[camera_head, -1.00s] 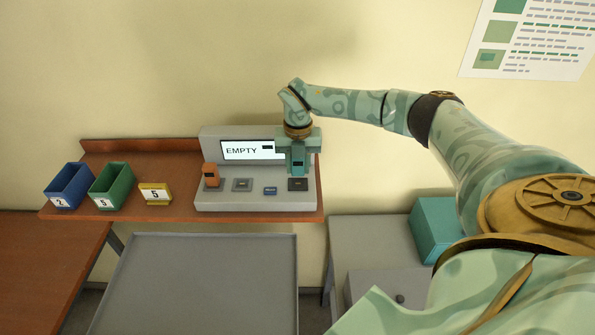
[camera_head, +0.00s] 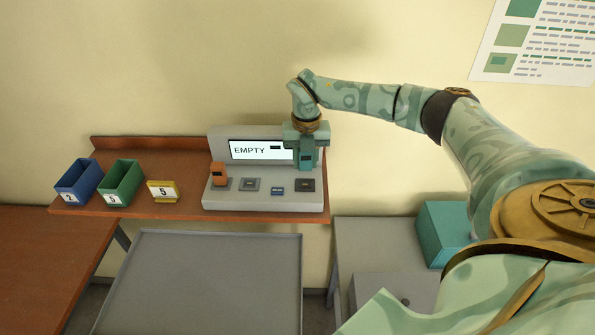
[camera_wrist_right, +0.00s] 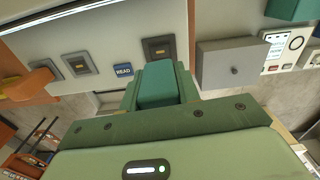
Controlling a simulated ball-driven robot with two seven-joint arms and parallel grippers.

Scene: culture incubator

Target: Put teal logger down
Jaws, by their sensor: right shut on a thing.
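The teal logger (camera_head: 306,158) is held upright in my right gripper (camera_head: 307,150), above the right-hand dark socket (camera_head: 305,185) of the grey reader station (camera_head: 262,203). A small gap shows between the logger and the socket. In the right wrist view the teal logger (camera_wrist_right: 157,83) sits between the fingers, with the right-hand socket (camera_wrist_right: 158,48) beyond it. The station's screen (camera_head: 250,150) reads EMPTY. An orange logger (camera_head: 219,174) stands at the station's left socket. My left gripper is out of view.
A middle socket (camera_head: 249,184) is bare, with a blue READ button (camera_head: 277,191) beside it. A blue bin (camera_head: 77,182), a green bin (camera_head: 121,182) and a yellow number 5 holder (camera_head: 163,191) stand left on the wooden shelf (camera_head: 185,208). A grey tray table (camera_head: 205,280) is clear.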

